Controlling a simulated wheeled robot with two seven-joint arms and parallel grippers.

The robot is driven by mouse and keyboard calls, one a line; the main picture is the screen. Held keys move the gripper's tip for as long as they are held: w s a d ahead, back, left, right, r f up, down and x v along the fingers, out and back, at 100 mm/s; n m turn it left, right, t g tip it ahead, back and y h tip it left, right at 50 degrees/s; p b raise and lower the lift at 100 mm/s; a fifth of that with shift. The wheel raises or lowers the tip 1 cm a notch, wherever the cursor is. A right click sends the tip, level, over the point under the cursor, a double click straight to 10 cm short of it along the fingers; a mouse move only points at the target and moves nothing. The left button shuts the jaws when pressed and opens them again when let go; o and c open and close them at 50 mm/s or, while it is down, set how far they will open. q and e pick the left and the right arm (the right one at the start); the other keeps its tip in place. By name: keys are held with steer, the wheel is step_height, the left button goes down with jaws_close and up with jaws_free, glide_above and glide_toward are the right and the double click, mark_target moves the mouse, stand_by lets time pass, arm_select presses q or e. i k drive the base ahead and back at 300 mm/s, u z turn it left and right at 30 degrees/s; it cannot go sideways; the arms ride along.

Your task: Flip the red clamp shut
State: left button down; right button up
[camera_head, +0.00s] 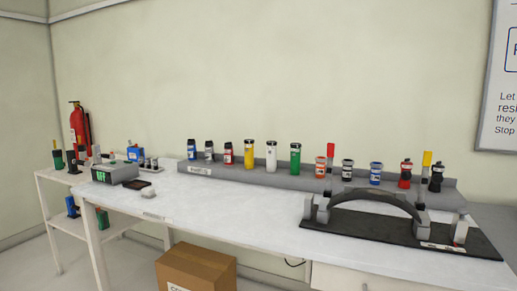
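The chassis rig is a black base plate (375,232) with a dark arch (378,194) and grey blocks, lying at the right end of the white table. A red-tipped lever (330,150) stands upright behind the rig's left end and appears to be the red clamp's handle. A similar yellow-tipped lever (427,158) stands upright near the right end. The lower parts of both levers are small and partly hidden among the blocks and bottles. Neither of my grippers shows in the head view.
A grey shelf (225,170) with several bottles and jars runs along the table's back. A grey box with a green display (115,174) sits at the left end. The white tabletop (240,208) is clear in the middle. A cardboard box (195,268) stands below.

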mark_target(331, 146)
steer(key=u, duration=1.15)
steer(key=i, duration=2.85)
steer(key=z, duration=3.75)
